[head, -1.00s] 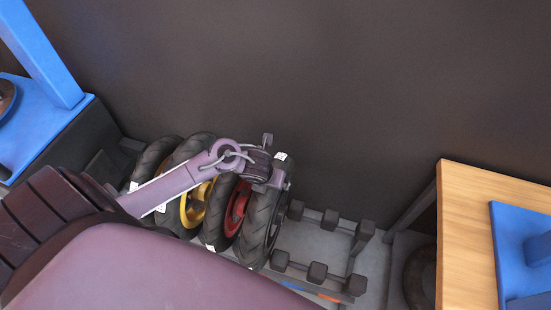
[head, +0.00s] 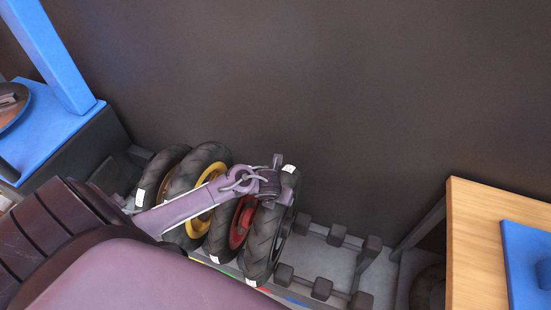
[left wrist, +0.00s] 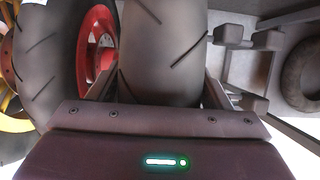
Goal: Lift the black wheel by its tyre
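The black wheel, with its black tyre (head: 262,242), stands upright as the rightmost wheel in the floor rack. A small white label shows at its top. My left gripper (head: 274,190) is at the top of this tyre in the head view. In the left wrist view the tyre (left wrist: 163,50) lies between the two fingers of my left gripper (left wrist: 162,85), one on each side. The fingertips are hidden beside the tyre, and I cannot tell whether they press on it. The wheel sits in line with the rack, not visibly raised. My right gripper is not in view.
A red-rimmed wheel (head: 240,225) stands close on the left, also showing in the wrist view (left wrist: 97,45), with yellow-rimmed wheels beyond. Empty rack pegs (head: 336,235) lie right. A wooden bench (head: 480,240) stands far right, a blue lift (head: 50,130) at left. A dark wall is behind.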

